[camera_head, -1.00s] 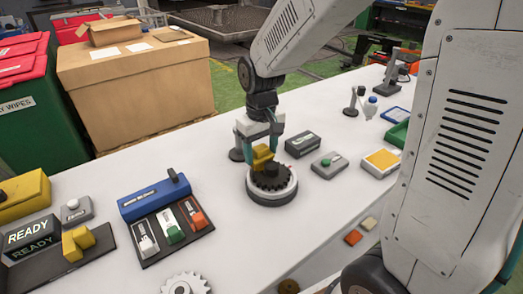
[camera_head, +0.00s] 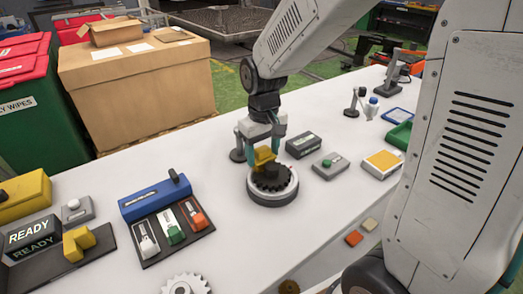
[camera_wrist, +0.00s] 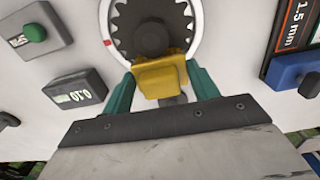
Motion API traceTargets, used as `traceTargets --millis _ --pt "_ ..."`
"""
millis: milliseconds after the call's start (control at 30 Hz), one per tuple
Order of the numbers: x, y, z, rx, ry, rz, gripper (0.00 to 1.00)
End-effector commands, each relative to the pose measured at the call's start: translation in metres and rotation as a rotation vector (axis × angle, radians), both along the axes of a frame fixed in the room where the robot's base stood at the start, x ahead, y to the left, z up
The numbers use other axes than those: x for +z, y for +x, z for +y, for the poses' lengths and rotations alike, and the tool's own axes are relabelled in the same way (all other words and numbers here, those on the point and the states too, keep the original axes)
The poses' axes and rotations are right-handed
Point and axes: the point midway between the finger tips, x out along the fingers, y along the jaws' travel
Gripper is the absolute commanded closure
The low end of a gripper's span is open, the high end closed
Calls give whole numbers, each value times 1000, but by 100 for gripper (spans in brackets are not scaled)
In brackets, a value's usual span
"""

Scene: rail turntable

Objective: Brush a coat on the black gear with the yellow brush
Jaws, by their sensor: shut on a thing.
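The black gear (camera_head: 270,181) lies flat on a round white-topped turntable (camera_head: 272,199) in the middle of the table. My gripper (camera_head: 264,150) is above the gear, shut on the yellow brush (camera_head: 263,156). In the wrist view the yellow brush (camera_wrist: 160,77) sits between the two teal fingers of my gripper (camera_wrist: 160,84), with the black gear (camera_wrist: 124,28) just beyond it. A dark round knob covers the gear's centre there. The brush's lower end is hidden, so I cannot tell whether it touches the gear.
A grey box with a display (camera_head: 303,145) and a box with a green button (camera_head: 329,164) are on the right. A white gear (camera_head: 186,285) lies at the front edge.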

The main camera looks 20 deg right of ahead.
Motion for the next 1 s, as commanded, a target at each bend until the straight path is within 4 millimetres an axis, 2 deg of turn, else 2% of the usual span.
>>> traceTargets --millis 867,1000 --pt "0 9 2 0 0 0 59" --pt "6 9 2 0 0 -1 59"
